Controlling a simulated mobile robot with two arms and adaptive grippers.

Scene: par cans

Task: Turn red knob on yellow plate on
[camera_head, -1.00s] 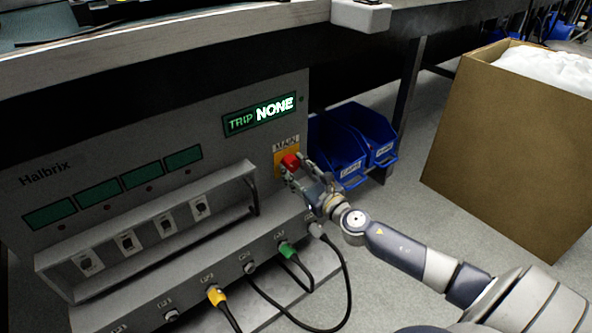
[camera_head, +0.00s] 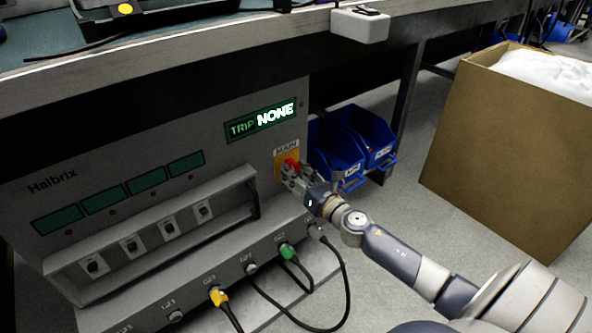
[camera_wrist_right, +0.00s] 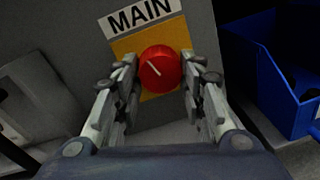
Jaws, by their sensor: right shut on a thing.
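The red knob (camera_wrist_right: 160,69) sits on the yellow plate (camera_wrist_right: 124,47) under a MAIN label. A white line on the knob slants from upper left to lower right in the wrist view. In the head view the knob (camera_head: 291,165) is partly covered by my right gripper (camera_head: 292,174), and the plate (camera_head: 279,160) shows around it. My right gripper (camera_wrist_right: 160,85) is shut on the red knob, one finger on each side. My left gripper is not in view.
The grey Halbrix panel (camera_head: 110,165) has a display (camera_head: 260,117) reading TRIP NONE, several switches and plugged cables. Blue bins (camera_head: 340,150) stand close right of the knob. A bench top (camera_head: 200,60) overhangs the panel. A cardboard box (camera_head: 500,150) stands at right.

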